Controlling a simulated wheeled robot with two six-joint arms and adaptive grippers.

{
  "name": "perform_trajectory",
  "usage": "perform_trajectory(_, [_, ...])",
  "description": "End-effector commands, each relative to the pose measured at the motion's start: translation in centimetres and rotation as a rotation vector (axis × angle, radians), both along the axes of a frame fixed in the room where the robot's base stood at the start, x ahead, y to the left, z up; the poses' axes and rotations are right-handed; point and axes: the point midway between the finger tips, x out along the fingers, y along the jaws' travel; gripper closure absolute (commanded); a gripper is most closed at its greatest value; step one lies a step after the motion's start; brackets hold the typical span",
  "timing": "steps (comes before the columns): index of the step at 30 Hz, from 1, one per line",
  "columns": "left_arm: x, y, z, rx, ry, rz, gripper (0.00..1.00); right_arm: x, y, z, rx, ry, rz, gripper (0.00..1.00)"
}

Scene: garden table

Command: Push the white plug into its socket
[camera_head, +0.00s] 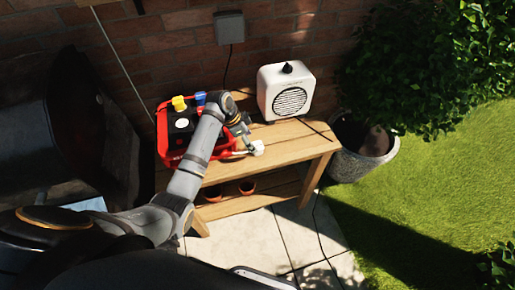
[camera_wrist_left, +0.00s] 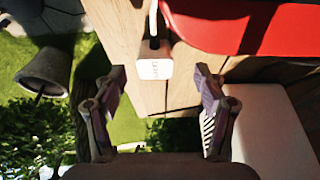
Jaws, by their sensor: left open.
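The white plug (camera_head: 257,147) lies on the wooden table near its front edge, right of the red-framed power unit (camera_head: 163,137). My left gripper (camera_head: 243,130) is above the table close to the plug. In the wrist view the left gripper's fingers (camera_wrist_left: 160,76) are spread, with the plug seen between them and nothing held. Yellow and blue plugs (camera_head: 180,103) sit on top of the unit. The socket for the white plug cannot be made out; my arm covers part of the unit.
A white box-shaped device (camera_head: 286,92) with a round grille and black knob stands at the table's back right. The table (camera_head: 292,146) has bare boards at its front right. A stone planter (camera_head: 365,160) is beside the table; a brick wall is behind.

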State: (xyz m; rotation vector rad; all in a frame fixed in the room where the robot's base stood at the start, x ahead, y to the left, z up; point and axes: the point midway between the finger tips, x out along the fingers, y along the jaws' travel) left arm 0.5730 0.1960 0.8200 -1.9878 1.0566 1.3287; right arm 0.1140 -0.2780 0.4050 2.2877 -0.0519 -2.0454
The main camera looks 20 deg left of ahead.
Motion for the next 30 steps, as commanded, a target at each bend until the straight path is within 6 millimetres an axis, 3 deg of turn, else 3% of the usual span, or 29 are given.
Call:
perform_trajectory(5, [0.2,-1.0,-0.9,-0.004,0.002,-0.001,0.28,-1.7,0.0,0.2,-0.001,0.025,-0.001,0.6])
perform_trajectory(13, [1.0,-2.7,-4.2,0.0,0.002,0.0,0.28,-1.3,-0.1,0.4,-0.002,0.019,-0.001,0.6])
perform_trajectory(24, [1.1,-2.8,-4.4,0.001,-0.001,0.0,0.28,-0.7,-0.1,0.5,-0.001,0.009,0.0,0.6])
perform_trajectory(30, [1.1,-2.7,-4.4,0.0,0.0,0.0,0.54,-0.7,-0.1,0.5,-0.001,0.009,0.0,0.6])
